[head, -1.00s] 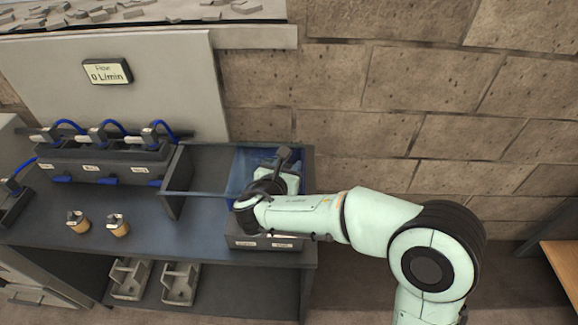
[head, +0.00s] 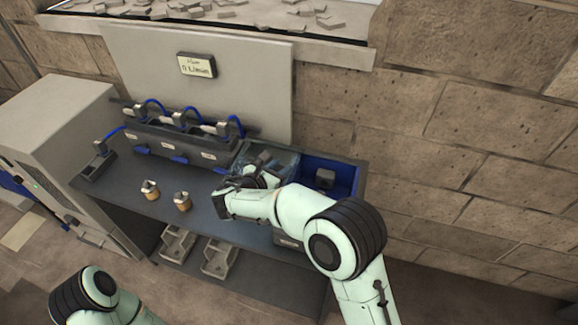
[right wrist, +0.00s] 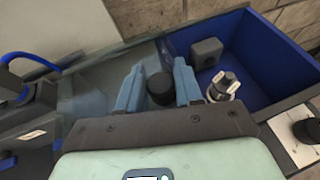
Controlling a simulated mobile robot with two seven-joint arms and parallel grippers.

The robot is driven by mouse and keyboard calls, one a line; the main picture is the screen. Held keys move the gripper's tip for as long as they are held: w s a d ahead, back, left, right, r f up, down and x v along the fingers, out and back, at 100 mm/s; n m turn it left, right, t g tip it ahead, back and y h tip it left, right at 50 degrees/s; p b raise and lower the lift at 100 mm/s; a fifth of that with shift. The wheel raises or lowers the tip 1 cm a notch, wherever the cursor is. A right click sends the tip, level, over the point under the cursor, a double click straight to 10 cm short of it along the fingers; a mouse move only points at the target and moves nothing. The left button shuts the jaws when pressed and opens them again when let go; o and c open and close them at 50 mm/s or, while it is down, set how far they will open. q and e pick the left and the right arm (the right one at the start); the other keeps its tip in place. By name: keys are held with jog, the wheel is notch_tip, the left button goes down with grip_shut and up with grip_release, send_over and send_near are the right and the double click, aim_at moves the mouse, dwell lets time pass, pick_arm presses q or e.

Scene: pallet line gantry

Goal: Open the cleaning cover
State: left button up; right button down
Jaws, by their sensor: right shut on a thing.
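The cleaning cover is a clear pane (head: 287,157) on a dark box at the bench's right end; it also shows in the right wrist view (right wrist: 92,92). It lies over the left part of the box. The blue-lined compartment (head: 345,178) at the right is uncovered. My right gripper (right wrist: 160,84) is shut on the cover's black knob (right wrist: 160,92), with a blue finger on each side. In the head view the right gripper (head: 262,172) is partly hidden by its own wrist. My left gripper is out of view; only part of that arm shows at the lower left.
The open compartment holds a grey block (right wrist: 206,52) and a metal fitting (right wrist: 224,86). Two brass fittings (head: 150,190) (head: 182,202) stand on the bench. A block with blue hoses (head: 175,140) is behind them. A display (head: 197,65) hangs above. Grey trays (head: 220,258) sit below.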

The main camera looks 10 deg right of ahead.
jog(key=c, duration=0.8)
grip_release()
jog(key=v, duration=1.3)
jog(key=shift+s+a+r+b, duration=0.1)
jog(key=shift+a+b, duration=0.05)
jog(key=shift+b, duration=0.2)
